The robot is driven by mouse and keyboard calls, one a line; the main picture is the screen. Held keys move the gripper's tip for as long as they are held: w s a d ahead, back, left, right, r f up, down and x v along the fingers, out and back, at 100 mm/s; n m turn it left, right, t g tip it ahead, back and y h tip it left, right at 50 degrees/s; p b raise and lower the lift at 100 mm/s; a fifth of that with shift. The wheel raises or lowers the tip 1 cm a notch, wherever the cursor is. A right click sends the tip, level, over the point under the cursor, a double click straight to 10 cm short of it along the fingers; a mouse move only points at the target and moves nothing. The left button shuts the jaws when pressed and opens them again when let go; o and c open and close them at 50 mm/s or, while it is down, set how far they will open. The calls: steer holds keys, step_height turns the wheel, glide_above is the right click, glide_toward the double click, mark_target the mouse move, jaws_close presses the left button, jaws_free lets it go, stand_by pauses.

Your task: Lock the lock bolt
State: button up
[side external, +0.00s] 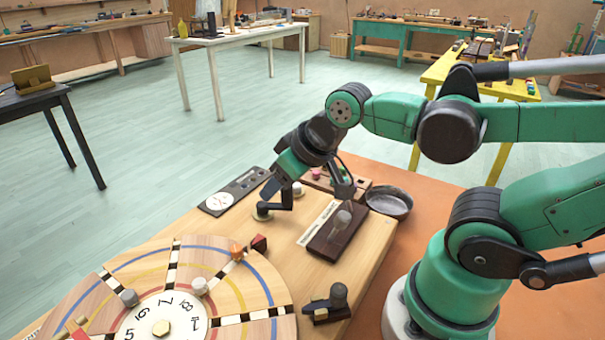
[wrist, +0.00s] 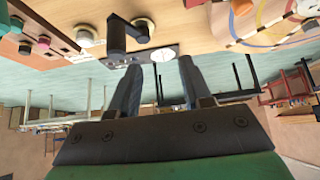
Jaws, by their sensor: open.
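I cannot tell for sure which fitting is the lock bolt. A black crank-like lever (side external: 287,198) with a round pale base (side external: 262,211) sits on the wooden board (side external: 285,245); the lever also shows in the wrist view (wrist: 115,36). A dark block with a grey knob (side external: 340,222) lies to its right, next to a labelled strip. A small dark fitting with an upright knob (side external: 326,304) sits at the board's near right edge. My gripper (side external: 275,187) is above the board's far part, close to the lever. In the wrist view its fingers (wrist: 158,70) are apart, nothing between them.
A numbered dial (side external: 160,318) with coloured arcs fills the board's near left. A grey panel with a white disc (side external: 218,204) lies at the far edge. A box with coloured buttons (side external: 318,176) and a dark bowl (side external: 389,202) stand at the far right. Tables are farther back.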

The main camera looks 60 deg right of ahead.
steer(key=shift+s+a, duration=0.1)
steer(key=shift+a, duration=0.05)
steer(key=c, duration=0.3)
steer(key=shift+s+a+m, duration=0.2)
steer(key=shift+a+m, duration=0.05)
steer(key=shift+m, duration=0.45)
jaws_close()
steer(key=s+a+r+m+g+h, duration=0.1)
steer(key=s+a+r+m+g, duration=0.1)
steer(key=s+m+g, duration=0.2)
steer(key=s+a+r+m+g+h, duration=0.2)
steer(key=s+m+g, duration=0.3)
steer(key=s+m, duration=0.5)
steer(key=shift+s+m, duration=0.25)
steer(key=shift+m, duration=4.45)
